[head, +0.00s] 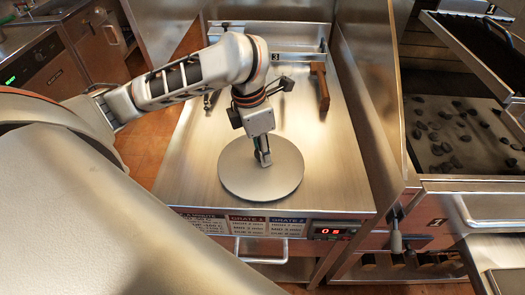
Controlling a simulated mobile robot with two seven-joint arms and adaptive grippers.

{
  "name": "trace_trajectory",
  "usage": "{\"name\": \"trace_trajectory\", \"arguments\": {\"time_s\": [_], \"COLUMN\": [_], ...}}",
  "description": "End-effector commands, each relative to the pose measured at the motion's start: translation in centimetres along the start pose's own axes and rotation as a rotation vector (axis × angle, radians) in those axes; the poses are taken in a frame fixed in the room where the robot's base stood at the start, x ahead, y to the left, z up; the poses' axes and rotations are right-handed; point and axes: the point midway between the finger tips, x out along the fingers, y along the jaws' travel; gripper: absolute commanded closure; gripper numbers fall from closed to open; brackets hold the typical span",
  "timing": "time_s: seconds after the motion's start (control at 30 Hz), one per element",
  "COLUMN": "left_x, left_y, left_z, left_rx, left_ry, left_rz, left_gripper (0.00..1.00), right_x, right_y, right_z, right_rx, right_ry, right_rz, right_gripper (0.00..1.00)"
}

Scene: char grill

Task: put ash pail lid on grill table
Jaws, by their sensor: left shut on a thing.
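The ash pail lid (239,180) is a flat round grey metal disc. It is over the front middle of the steel grill table (334,187). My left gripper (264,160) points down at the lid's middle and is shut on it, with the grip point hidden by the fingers. I cannot tell whether the lid rests on the table top or is slightly above it. My right gripper is not in view.
A brown wooden-handled tool (321,87) lies at the table's back right, near a back rail. To the right is an open grill bed with dark coals (455,125) beneath a raised grate. Bare table surrounds the lid.

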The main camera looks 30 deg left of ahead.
Motion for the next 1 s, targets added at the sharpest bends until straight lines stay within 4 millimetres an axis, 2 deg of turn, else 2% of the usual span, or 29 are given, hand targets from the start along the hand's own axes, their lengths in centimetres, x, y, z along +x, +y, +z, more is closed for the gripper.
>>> {"name": "trace_trajectory", "arguments": {"time_s": [0.27, 0.3, 0.33, 0.37, 0.77, 1.0], "left_x": [0.2, 0.2, 0.2, 0.2, -0.3, -3.6], "left_y": [0.0, 0.0, 0.0, 0.0, 0.0, 0.2], "left_z": [0.0, 0.0, 0.0, 0.0, 0.1, 0.1], "left_rx": [-0.002, -0.002, -0.001, -0.001, 0.001, -0.001], "left_ry": [-0.001, -0.001, -0.001, -0.001, -0.001, -0.004], "left_rz": [0.001, 0.001, 0.001, 0.001, 0.001, 0.006], "left_gripper": [1.0, 0.7, 0.62, 0.61, 0.61, 0.61], "right_x": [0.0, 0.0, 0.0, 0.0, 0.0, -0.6], "right_y": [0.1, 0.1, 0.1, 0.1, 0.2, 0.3], "right_z": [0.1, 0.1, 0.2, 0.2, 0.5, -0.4], "right_rx": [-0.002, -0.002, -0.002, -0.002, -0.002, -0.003], "right_ry": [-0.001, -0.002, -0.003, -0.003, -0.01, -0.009], "right_rz": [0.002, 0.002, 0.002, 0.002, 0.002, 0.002], "right_gripper": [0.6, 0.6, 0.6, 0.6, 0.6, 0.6]}}
